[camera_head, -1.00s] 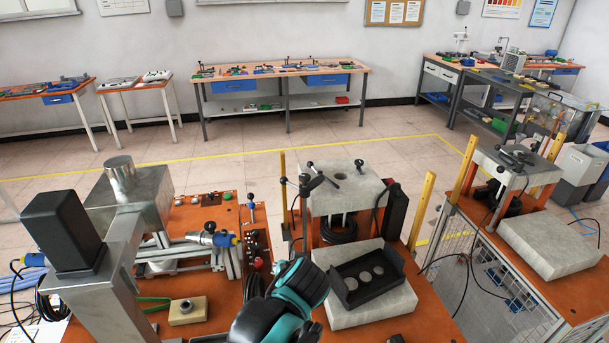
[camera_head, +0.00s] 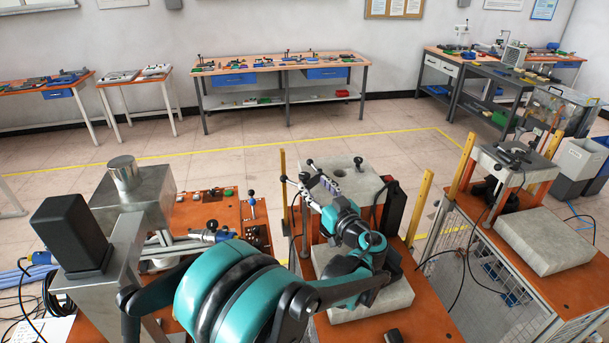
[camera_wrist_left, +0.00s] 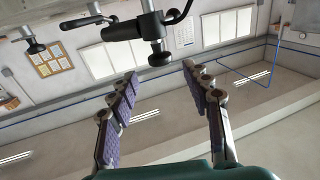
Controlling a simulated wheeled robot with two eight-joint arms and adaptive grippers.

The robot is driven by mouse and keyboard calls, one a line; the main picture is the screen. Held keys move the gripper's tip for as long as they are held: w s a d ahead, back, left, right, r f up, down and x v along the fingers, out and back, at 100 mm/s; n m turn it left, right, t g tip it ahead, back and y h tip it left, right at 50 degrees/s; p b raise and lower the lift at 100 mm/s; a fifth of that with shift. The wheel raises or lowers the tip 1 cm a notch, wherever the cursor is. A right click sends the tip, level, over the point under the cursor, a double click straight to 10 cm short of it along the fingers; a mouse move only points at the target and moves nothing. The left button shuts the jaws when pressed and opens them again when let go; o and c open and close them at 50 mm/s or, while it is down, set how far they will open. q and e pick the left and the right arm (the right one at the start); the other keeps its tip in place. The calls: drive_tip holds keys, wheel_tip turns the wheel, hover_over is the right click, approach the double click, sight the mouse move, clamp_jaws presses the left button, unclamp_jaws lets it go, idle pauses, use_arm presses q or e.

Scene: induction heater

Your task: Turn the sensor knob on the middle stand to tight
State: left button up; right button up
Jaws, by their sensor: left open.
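The middle stand has a grey block top (camera_head: 362,184) with a hole in it. A dark sensor with small round black knobs stands at its left front edge; one knob (camera_head: 283,178) shows clear of my arm. In the left wrist view the black sensor body (camera_wrist_left: 122,30) lies across the top, with a round knob (camera_wrist_left: 160,59) at its lower end. My left gripper (camera_head: 318,188) is at the sensor, partly covering it. In the wrist view its purple-padded fingers (camera_wrist_left: 160,76) are spread, the knob just beyond and between the tips, with nothing gripped. My right gripper is out of view.
Yellow posts (camera_head: 418,207) flank the middle stand. A similar stand (camera_head: 514,165) is at the right. A metal column with a black box (camera_head: 68,232) stands at the left. My teal arm covers much of the front bench.

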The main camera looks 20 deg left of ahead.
sight(307, 178)
use_arm(q)
drive_tip(key=x, duration=0.6)
drive_tip(key=shift+w+a+b, duration=0.25)
drive_tip(key=shift+a+b, duration=0.1)
drive_tip(key=shift+b, duration=0.05)
clamp_jaws()
